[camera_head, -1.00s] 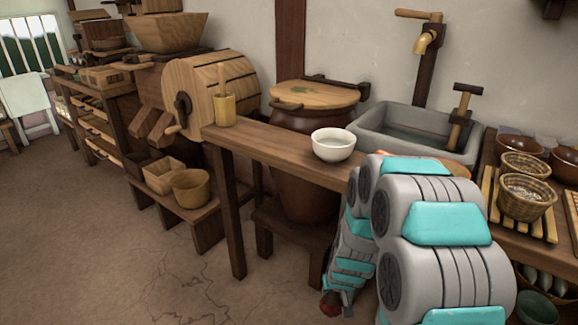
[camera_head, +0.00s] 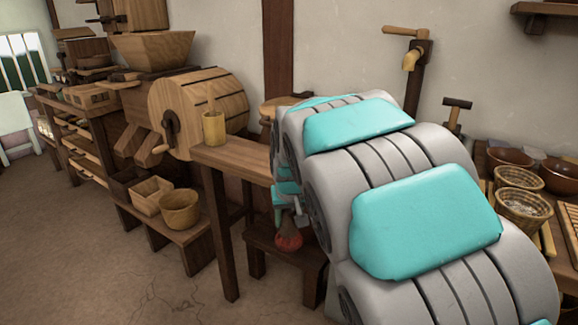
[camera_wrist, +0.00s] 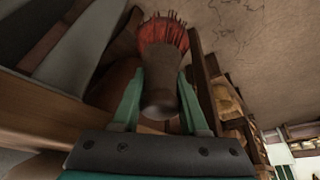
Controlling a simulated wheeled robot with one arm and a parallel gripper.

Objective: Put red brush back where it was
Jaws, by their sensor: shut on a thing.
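The red brush (camera_wrist: 163,42) has red bristles and a dark brown round handle. In the wrist view its handle (camera_wrist: 160,92) is between the two green fingers of my gripper (camera_wrist: 160,98), which is shut on it, with the bristles pointing away. In the head view the brush (camera_head: 289,241) shows as a reddish tip below my arm, in front of the low stool (camera_head: 285,260) under the narrow bench (camera_head: 240,157). The gripper itself is mostly hidden behind my arm there.
A yellow cup (camera_head: 213,128) with a stick stands on the narrow bench's left end. A wooden drum mill (camera_head: 205,105) stands behind. A low shelf holds a box (camera_head: 150,194) and a round tub (camera_head: 180,209). Baskets (camera_head: 522,208) stand at right. The floor (camera_head: 120,270) at left is clear.

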